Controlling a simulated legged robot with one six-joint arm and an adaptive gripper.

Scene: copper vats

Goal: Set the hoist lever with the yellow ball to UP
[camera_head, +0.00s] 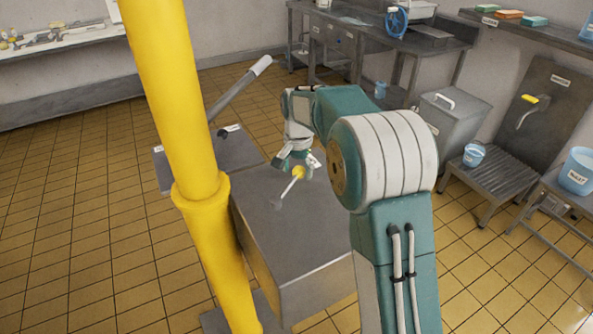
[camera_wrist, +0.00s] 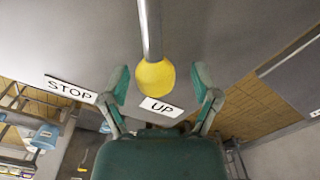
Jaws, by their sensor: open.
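The hoist lever's yellow ball (camera_wrist: 155,74) sits between the two open fingers of my gripper (camera_wrist: 160,84) in the wrist view, and I see no finger closed on it. Its metal rod (camera_wrist: 150,25) runs to the top of that view. An UP label (camera_wrist: 161,107) lies just beyond the ball, and a STOP label (camera_wrist: 71,89) is to the left. In the head view the yellow ball (camera_head: 299,172) is at my gripper (camera_head: 293,163), above a grey metal box (camera_head: 305,245). The lever leans up and right there. Whether a finger touches the ball cannot be told.
A thick yellow post (camera_head: 180,100) stands at the left front. A larger lever with a pale grip (camera_head: 261,65) rises from a grey box behind it. A lidded bin (camera_head: 450,120), a slatted stand (camera_head: 495,175) and buckets are at the right. Tiled floor at left is clear.

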